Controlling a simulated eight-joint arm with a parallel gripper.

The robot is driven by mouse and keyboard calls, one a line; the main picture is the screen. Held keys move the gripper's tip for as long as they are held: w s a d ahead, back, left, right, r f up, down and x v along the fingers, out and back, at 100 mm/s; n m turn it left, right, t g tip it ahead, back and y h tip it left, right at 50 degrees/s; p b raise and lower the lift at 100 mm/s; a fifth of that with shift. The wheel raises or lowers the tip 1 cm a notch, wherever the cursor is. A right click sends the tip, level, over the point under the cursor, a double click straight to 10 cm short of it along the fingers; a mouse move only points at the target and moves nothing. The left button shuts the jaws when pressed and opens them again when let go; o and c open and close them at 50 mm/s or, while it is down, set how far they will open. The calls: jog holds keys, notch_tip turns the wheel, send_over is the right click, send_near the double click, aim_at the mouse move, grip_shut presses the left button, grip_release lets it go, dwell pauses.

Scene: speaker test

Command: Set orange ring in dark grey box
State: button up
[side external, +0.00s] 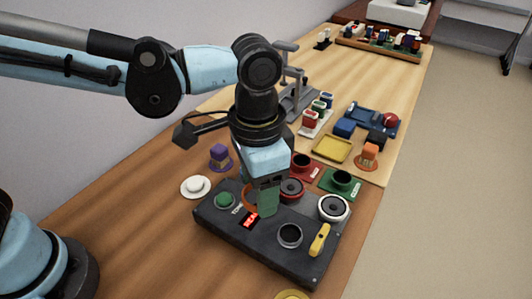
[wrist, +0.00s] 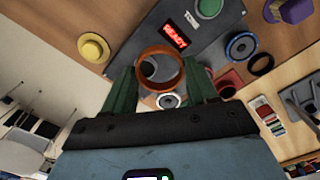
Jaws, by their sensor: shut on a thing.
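The orange ring (wrist: 141,66) is held between the two green fingers of my gripper (wrist: 160,75) in the wrist view, its hole facing the camera. In the side external view, my gripper (side external: 266,202) is over the dark grey box (side external: 268,246), and part of the orange ring (side external: 247,197) shows left of the finger. The ring's height above the box is unclear.
A white knob-like piece (side external: 197,187) and a purple one (side external: 220,157) stand left of the box. Red (side external: 303,164) and green (side external: 341,182) pieces sit behind it, with a yellow tray (side external: 332,148) and an orange piece (side external: 367,155) farther back.

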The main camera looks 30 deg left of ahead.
jog(key=shift+w+d+f, duration=0.2)
jog(key=shift+d+f, duration=0.7)
jog(key=shift+f, duration=0.4)
jog(key=shift+w+d+f, duration=0.2)
jog(key=shift+d+f, duration=0.7)
jog(key=shift+f, duration=0.4)
jog(key=shift+w+d+f, duration=0.2)
jog(key=shift+d+f, duration=0.7)
jog(key=shift+f, duration=0.4)
jog(key=shift+f, duration=0.25)
jog(key=o, duration=0.9)
jog(key=shift+o, duration=0.8)
jog(key=shift+d, duration=0.1)
jog(key=shift+s, duration=0.1)
jog(key=shift+d, duration=0.1)
